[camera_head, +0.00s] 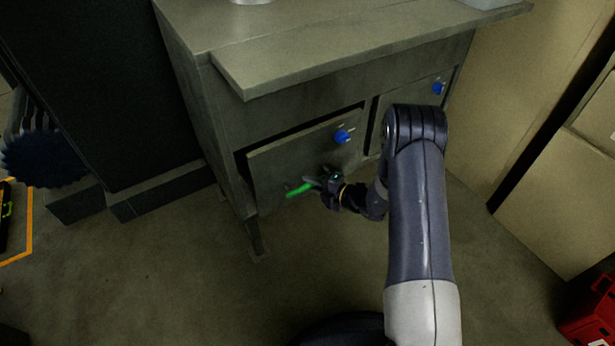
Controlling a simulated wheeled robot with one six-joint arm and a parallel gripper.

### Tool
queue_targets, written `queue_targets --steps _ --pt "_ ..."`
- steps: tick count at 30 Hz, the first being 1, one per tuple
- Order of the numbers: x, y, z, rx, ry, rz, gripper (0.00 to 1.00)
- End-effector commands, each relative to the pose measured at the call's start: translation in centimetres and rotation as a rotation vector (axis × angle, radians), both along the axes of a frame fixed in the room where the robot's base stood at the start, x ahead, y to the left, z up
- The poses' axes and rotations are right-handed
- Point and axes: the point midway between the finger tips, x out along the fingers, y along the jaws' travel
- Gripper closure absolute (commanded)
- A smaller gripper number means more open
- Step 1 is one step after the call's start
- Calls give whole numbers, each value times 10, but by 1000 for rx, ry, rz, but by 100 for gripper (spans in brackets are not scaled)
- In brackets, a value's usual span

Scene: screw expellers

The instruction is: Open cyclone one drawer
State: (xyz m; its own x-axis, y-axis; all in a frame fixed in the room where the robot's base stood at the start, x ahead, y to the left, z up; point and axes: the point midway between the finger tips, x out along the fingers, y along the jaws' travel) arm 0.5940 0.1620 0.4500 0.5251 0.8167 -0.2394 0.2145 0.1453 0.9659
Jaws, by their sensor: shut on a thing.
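The drawer (285,160) is a grey-green front panel low in the left half of a metal cabinet. Its front stands out of line with the frame, with a dark gap along its top and left edge. A blue knob (342,137) sits near its upper right. A green handle (299,189) is on the lower part of the drawer front. My gripper (316,184) is at the right end of this handle and shut on it. The fingertips are small in this view, and the inside of the drawer is hidden.
The cabinet's top (330,45) overhangs the drawer. A second panel with a blue knob (438,88) is to the right, partly behind my arm. Tan boxes (560,190) stand at right, a red case (592,315) at lower right. The floor in front is clear.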

Motion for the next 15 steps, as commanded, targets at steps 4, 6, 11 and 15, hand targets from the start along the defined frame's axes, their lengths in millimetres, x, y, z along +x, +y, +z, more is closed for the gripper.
queue_targets --steps 4,6,11,15 --pt "-31 -21 1 0 8 -3 100" --pt "-46 -32 1 0 8 -4 100" --pt "-83 -57 1 1 8 -6 100" --pt "-115 -78 1 2 7 -6 100"
